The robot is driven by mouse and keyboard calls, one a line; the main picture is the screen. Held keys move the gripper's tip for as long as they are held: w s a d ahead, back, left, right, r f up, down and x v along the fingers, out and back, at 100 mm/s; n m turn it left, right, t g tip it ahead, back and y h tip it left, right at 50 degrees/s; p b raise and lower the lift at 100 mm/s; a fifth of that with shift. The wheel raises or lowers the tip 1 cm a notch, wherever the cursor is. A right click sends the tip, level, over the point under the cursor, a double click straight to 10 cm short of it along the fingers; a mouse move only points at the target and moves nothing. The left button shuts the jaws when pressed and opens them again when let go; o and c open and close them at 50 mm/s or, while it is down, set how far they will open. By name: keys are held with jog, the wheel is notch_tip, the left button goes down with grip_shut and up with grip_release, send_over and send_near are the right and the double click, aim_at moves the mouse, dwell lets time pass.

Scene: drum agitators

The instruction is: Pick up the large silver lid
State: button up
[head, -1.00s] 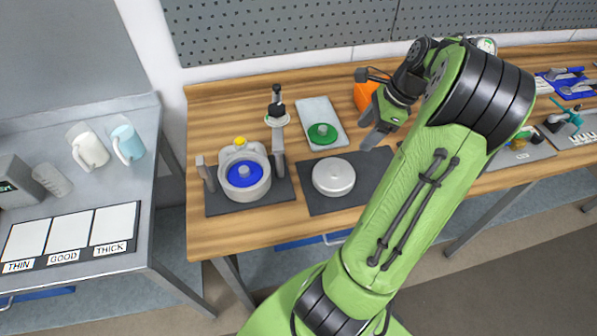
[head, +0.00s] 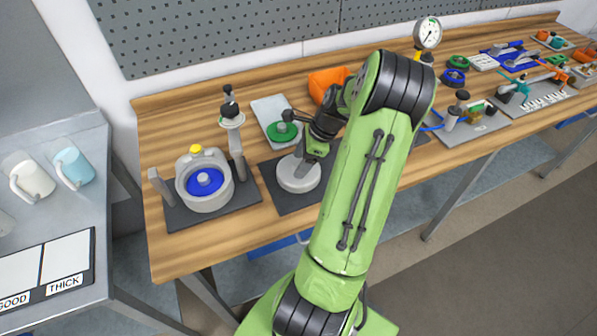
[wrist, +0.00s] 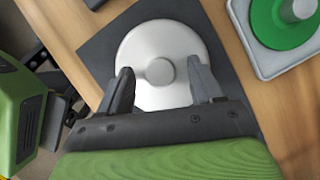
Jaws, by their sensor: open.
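The large silver lid (head: 296,176) is a round pale disc with a small knob on top. It lies on a dark mat (head: 290,202) on the wooden bench, partly hidden by my gripper in the head view. In the wrist view the lid (wrist: 150,50) is in the upper middle. Its knob (wrist: 160,71) lies between the two fingers of my gripper (wrist: 158,84). The fingers are apart, with a gap on each side of the knob. My gripper (head: 308,165) is over the lid in the head view. Its exact height above the lid is hard to tell.
A grey drum (head: 206,182) with a blue inside stands on its own mat left of the lid. A green lid (head: 281,131) lies on a pale tray (head: 266,107) behind. An orange bin (head: 324,84) stands behind my arm. Tools and small parts crowd the bench to the right.

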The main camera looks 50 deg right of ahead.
jog(key=shift+f, duration=0.1)
jog(key=shift+c, duration=0.5)
grip_shut()
